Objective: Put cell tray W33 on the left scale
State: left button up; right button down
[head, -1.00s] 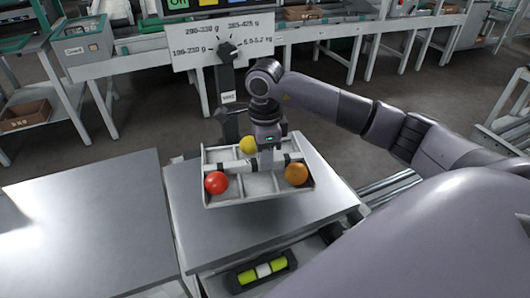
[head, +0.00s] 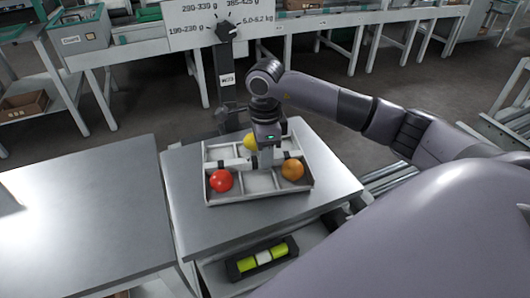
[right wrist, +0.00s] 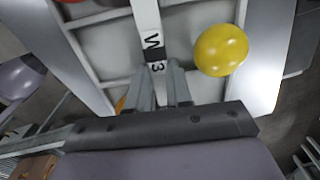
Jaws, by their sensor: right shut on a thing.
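Cell tray W33 (head: 262,198) is a white divided tray holding a red ball-shaped fruit (head: 221,181), an orange one (head: 292,170) and a yellow one (head: 250,141). Its bar label shows partly in the right wrist view (right wrist: 152,50), beside the yellow fruit (right wrist: 221,50). My right gripper (head: 266,156) is shut on the tray's middle bar from above. The tray is level over a steel top (head: 325,183) with a dial post (head: 227,75) behind it. I cannot tell whether it touches that top. My left gripper is out of view.
Another steel top (head: 85,215) lies to the left, bare in its middle, with a narrow gap between. A black holder (head: 262,262) with yellow-green pieces sits below the front edge. A white sign (head: 215,22) with weight ranges stands behind the post.

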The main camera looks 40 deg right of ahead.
jog(key=shift+f, duration=0.25)
jog(key=c, duration=0.9)
grip_release()
jog(key=shift+c, duration=0.2)
jog(key=c, duration=0.3)
jog(key=shift+r+p, duration=2.45)
jog(key=shift+r, duration=1.1)
jog(key=shift+f, duration=0.1)
